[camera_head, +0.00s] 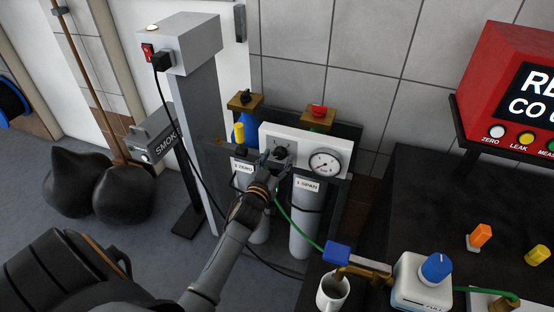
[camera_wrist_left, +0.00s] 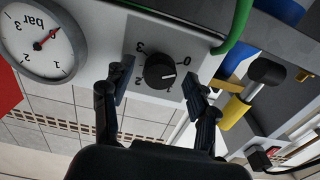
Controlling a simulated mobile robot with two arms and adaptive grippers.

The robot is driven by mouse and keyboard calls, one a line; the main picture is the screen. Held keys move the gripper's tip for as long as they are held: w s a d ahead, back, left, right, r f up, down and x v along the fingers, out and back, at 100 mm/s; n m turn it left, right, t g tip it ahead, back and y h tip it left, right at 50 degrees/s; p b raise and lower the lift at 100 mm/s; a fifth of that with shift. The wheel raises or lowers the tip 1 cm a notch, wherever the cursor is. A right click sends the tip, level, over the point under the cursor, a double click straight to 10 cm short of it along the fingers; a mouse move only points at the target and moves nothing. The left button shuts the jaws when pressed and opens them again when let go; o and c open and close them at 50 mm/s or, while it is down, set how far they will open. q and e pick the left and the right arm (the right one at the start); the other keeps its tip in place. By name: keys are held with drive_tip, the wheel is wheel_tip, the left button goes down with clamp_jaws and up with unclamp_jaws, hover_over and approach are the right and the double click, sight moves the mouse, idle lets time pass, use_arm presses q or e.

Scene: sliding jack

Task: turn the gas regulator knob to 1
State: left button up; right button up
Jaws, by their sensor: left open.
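The black gas regulator knob (camera_head: 280,153) sits on the white regulator panel (camera_head: 257,135), left of the pressure gauge (camera_head: 324,164). In the left wrist view the knob (camera_wrist_left: 160,72) is on a grey dial plate (camera_wrist_left: 143,40) with numbers around it, seen upside down. A pale pointer mark on the knob points to the right in that view, below the 0; its exact setting is hard to read. My left gripper (camera_head: 273,168) is at the panel; in the wrist view its open fingers (camera_wrist_left: 157,95) stand either side of the knob, apparently not touching it.
A yellow-handled part (camera_head: 239,133) is left of the panel. Two cylinders labelled ZERO and SPAN (camera_head: 304,215) stand below, with a green hose (camera_head: 297,229). The dark table (camera_head: 440,210) at right holds a mug (camera_head: 332,292) and a blue-knobbed device (camera_head: 422,282).

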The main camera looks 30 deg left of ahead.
use_arm(q)
drive_tip(key=c, duration=1.2)
drive_tip(key=shift+m, duration=0.4)
drive_tip(key=m, duration=0.3)
drive_tip(key=shift+m, duration=0.3)
drive_tip(key=m, duration=0.3)
drive_tip(key=shift+a+m, duration=0.1)
drive_tip(key=shift+m, duration=0.2)
drive_tip(key=m, duration=0.4)
drive_tip(key=shift+b, duration=0.35)
drive_tip(key=shift+m, duration=1.9)
